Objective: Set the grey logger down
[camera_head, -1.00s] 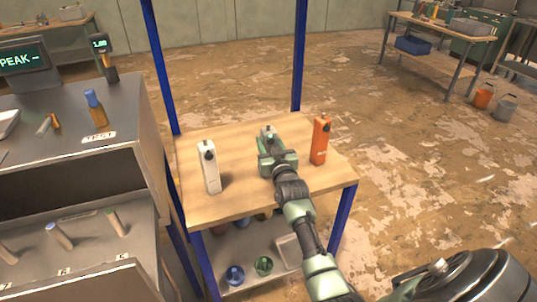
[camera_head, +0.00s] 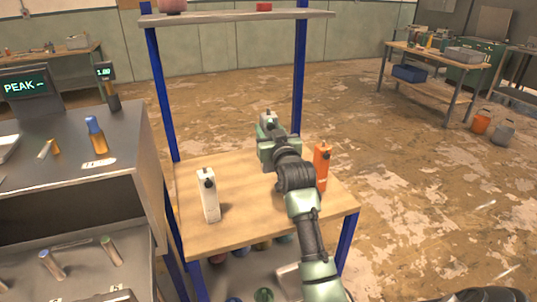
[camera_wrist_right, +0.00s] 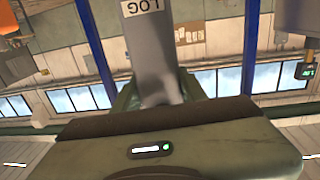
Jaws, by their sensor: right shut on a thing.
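My right gripper (camera_head: 272,138) is shut on the grey logger (camera_head: 268,118), whose top shows above the jaws in the head view. In the right wrist view the logger (camera_wrist_right: 150,55) is a grey body with a "LOG" label, and its end goes down into the gripper. The gripper hangs above the back part of a wooden table top (camera_head: 245,225). On that table a white device (camera_head: 209,198) stands upright to the left, and an orange device (camera_head: 321,168) stands to the right, partly hidden by my arm. My left gripper is not in view.
Blue posts (camera_head: 298,80) carry an upper shelf (camera_head: 235,19) over the table's back. A lower shelf holds several round things. A grey bench (camera_head: 55,185) with a "PEAK" display (camera_head: 25,86) stands at the left. The table between the white device and my arm is bare.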

